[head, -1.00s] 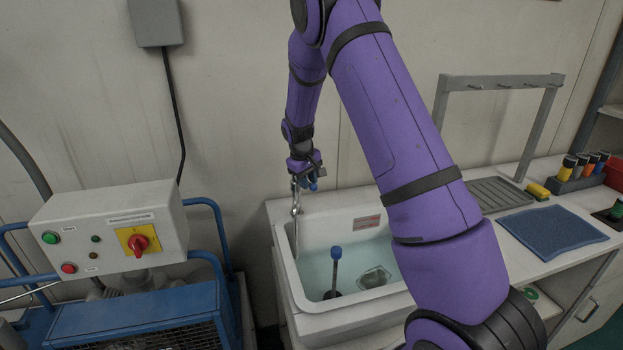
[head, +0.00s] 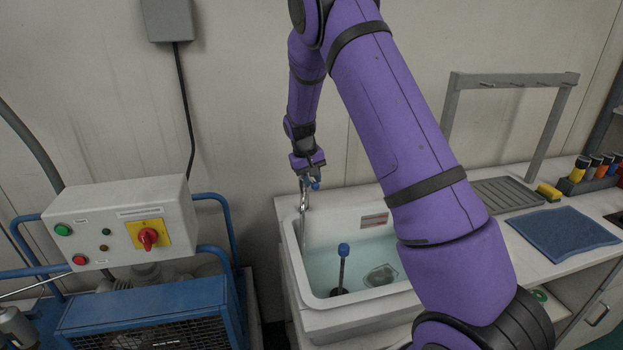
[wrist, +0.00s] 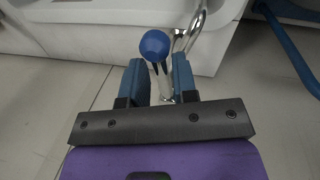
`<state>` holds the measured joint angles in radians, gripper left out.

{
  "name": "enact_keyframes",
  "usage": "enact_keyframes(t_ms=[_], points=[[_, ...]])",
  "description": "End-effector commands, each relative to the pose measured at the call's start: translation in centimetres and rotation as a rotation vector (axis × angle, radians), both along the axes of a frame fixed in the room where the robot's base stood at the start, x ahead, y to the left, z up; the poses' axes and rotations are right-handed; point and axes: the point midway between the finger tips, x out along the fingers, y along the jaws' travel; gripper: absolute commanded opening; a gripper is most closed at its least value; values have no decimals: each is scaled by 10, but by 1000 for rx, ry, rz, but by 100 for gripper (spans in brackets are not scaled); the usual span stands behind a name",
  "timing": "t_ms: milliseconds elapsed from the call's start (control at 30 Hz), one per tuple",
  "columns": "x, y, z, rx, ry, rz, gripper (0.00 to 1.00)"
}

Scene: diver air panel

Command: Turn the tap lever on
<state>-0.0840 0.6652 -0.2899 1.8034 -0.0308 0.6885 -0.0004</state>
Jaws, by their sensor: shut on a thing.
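In the head view my gripper (head: 310,183) is at the top of the chrome tap (head: 303,200), at the sink's back left corner. The fingers and lever are too small there to tell apart well.
The white sink (head: 288,235) holds water, a blue-topped rod (head: 342,268) and a small clear item (head: 381,275). A control box (head: 110,222) stands left over a blue-framed machine. A blue mat (head: 562,238) and grey rack (head: 450,105) are right.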

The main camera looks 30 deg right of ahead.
Motion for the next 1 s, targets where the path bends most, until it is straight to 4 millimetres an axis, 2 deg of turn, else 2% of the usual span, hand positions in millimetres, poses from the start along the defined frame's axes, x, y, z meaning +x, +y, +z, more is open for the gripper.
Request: enact_keyframes(t_ms=[33, 67, 100, 400, 533, 1000], points=[[0, 1, 0, 1, 0, 1, 0], [0, 1, 0, 1, 0, 1, 31], [0, 1, 0, 1, 0, 1, 40], [0, 1, 1, 1, 0, 2, 41], [1, 3, 10, 1, -1, 1, 41], [3, 19, 89, 1, -3, 3, 41]])
